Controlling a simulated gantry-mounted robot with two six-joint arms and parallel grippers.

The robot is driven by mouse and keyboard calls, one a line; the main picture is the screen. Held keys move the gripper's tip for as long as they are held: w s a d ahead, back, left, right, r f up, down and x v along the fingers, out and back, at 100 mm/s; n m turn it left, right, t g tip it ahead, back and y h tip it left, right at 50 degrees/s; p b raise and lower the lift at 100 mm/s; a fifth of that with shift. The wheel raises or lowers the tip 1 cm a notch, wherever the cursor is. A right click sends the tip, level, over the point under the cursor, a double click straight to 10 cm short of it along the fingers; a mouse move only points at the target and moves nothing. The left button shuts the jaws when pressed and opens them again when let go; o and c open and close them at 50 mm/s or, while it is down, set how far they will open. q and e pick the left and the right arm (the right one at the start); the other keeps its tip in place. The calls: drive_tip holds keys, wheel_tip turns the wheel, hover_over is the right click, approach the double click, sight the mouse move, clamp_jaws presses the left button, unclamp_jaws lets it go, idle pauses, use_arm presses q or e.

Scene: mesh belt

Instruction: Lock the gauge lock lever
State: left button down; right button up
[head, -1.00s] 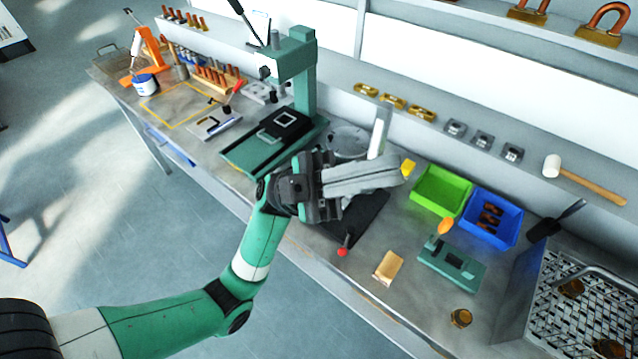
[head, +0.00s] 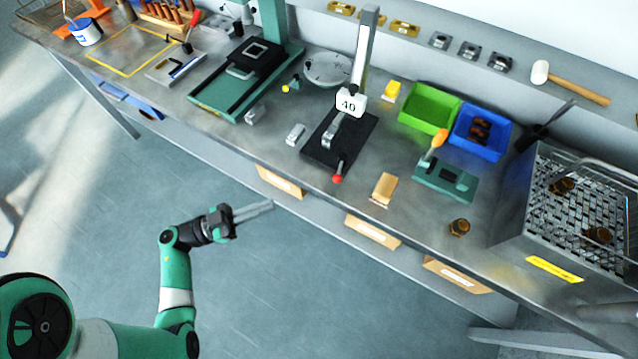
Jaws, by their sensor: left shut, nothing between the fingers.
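The gauge stands on the bench as a tall grey column (head: 364,50) on a black base plate (head: 357,147), with a white tag reading 40 (head: 350,104) on it. A short lever with a red ball knob (head: 337,178) sticks out at the front edge of the base, pointing toward the bench's front edge. I cannot tell whether it is the lock lever or whether it is locked. My left gripper (head: 270,205) is shut and empty, over the floor in front of the bench, well apart from the gauge. My right gripper is out of view.
A green clamp fixture with an orange handle (head: 438,139), a tan block (head: 384,187) and small metal blocks (head: 296,133) lie around the gauge. Green (head: 431,91) and blue (head: 510,139) bins stand behind, and a mesh basket (head: 520,215) at right.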

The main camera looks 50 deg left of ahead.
sight(320, 186)
use_arm(q)
drive_tip(key=b+x, duration=0.3)
drive_tip(key=x, duration=1.1)
drive_tip(key=shift+r, duration=0.1)
